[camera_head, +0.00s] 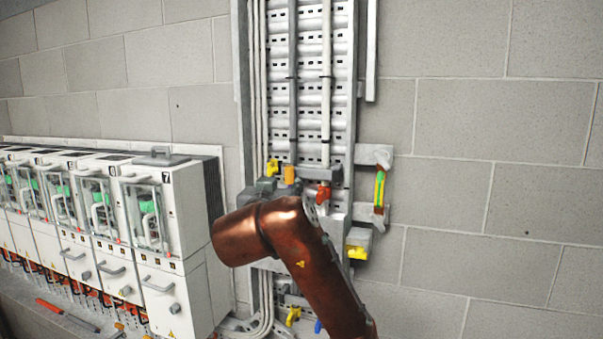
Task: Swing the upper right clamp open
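A tall grey cable ladder (309,100) with cables runs down the block wall. At its lower part is a fixture with coloured parts: a yellow one (273,167), an orange one (290,174) and a red one (323,193). The red part sits at the upper right, under a grey crosspiece; I cannot tell for certain if it is the clamp or whether it is open. My copper-coloured arm covers the middle of the fixture. Dark grey shapes behind it may be my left gripper (263,188); its fingers and any contact cannot be made out. My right gripper is not identifiable.
A row of white drive cabinets (180,290) stands at the left, close to my arm. A green-yellow strip (380,188) hangs on a bracket right of the ladder, above a yellow part (357,252). The wall further right is clear.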

